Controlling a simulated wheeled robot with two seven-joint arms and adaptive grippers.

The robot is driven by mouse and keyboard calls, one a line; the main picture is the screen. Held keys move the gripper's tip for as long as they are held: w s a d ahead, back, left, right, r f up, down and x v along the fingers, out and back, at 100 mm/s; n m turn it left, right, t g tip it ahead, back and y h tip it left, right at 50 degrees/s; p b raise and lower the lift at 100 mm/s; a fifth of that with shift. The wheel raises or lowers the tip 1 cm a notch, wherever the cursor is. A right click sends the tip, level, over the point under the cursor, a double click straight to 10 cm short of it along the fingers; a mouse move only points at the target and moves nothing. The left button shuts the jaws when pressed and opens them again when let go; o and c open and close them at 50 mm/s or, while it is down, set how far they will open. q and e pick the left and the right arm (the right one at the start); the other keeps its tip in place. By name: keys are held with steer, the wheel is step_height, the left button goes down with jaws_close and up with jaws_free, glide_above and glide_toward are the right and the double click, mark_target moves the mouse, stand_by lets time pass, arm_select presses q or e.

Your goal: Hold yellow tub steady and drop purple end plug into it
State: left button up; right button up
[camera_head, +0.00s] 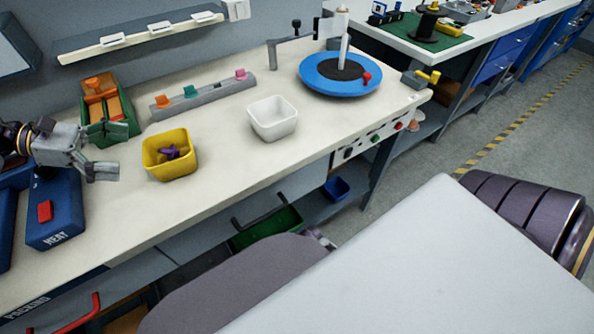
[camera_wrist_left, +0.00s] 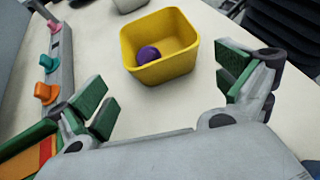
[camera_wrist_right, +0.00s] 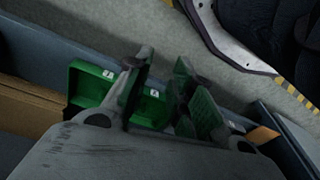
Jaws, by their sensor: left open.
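The yellow tub (camera_head: 160,172) stands upright on the white bench; it also shows in the left wrist view (camera_wrist_left: 170,70). The purple end plug (camera_head: 173,153) is inside the tub, a rounded purple shape in the left wrist view (camera_wrist_left: 148,56). My left gripper (camera_head: 118,156) is open and empty, just left of the tub. Its fingers (camera_wrist_left: 165,95) are wide apart and do not touch the tub. My right gripper (camera_wrist_right: 163,75) shows in the right wrist view with a narrow gap between its fingers and nothing visible in it, low by the bench's shelf.
A white tub (camera_head: 273,120) stands right of the yellow one. Behind are a grey rack (camera_head: 205,98) with coloured plugs and a green bin (camera_head: 120,128). A blue turntable (camera_head: 340,88) stands at right. A blue box (camera_head: 55,222) is at lower left. Bench between tubs is clear.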

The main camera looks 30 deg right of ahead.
mark_target(144, 154)
arm_select(q)
steer(key=shift+d, duration=0.1)
stand_by(0.3)
